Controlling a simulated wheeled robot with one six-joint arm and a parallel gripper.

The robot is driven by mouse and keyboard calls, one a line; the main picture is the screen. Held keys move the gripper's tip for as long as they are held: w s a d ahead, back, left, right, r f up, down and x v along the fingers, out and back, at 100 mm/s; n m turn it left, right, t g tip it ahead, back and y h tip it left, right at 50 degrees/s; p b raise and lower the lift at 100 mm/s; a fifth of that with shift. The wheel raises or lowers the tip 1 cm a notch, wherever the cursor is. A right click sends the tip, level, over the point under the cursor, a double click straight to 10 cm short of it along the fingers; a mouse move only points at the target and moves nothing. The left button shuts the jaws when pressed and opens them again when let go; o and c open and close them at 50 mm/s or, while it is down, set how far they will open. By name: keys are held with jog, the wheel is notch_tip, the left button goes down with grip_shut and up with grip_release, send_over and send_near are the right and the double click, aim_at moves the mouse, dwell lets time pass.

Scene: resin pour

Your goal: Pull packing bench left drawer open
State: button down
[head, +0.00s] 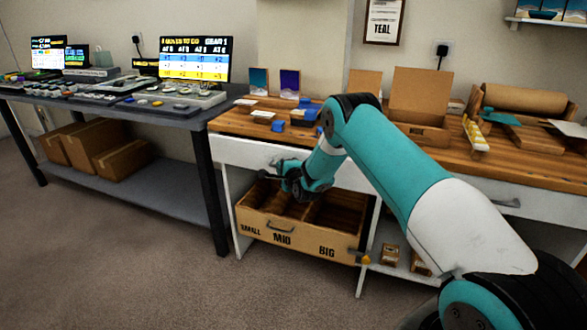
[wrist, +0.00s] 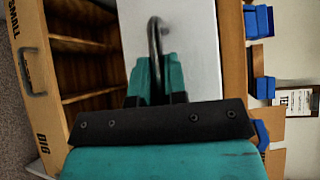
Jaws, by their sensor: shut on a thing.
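The packing bench left drawer has a white front (head: 234,151) just under the wooden bench top. It also shows as a white panel in the wrist view (wrist: 196,50). Its dark bar handle (wrist: 155,42) stands out from the panel. My gripper (head: 278,172) is at this front, with its teal fingers (wrist: 152,80) closed about the handle. The drawer front looks about level with the bench edge; I see no clear gap. My arm hides the right part of the front in the head view.
A wooden bin (head: 299,238) marked SMALL, MID and BIG, with empty-looking compartments, sits directly below my gripper. The bench top (head: 240,121) holds cards, blue bins and boxes. A dark table (head: 178,117) with screens stands at left. The floor in front is clear.

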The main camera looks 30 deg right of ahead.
jog(key=shift+s+a, duration=0.1)
jog(key=shift+a, duration=0.15)
jog(key=c, duration=1.4)
grip_release()
jog(key=shift+c, duration=0.2)
jog(key=shift+d, duration=0.1)
jog(key=shift+s, duration=0.1)
jog(key=s+a+r+b, duration=0.1)
jog(key=s+b, duration=0.3)
jog(key=s, duration=0.4)
jog(key=s+a+r+b, duration=0.1)
jog(key=s+b, duration=0.3)
jog(key=s, duration=0.5)
jog(key=shift+r, duration=0.3)
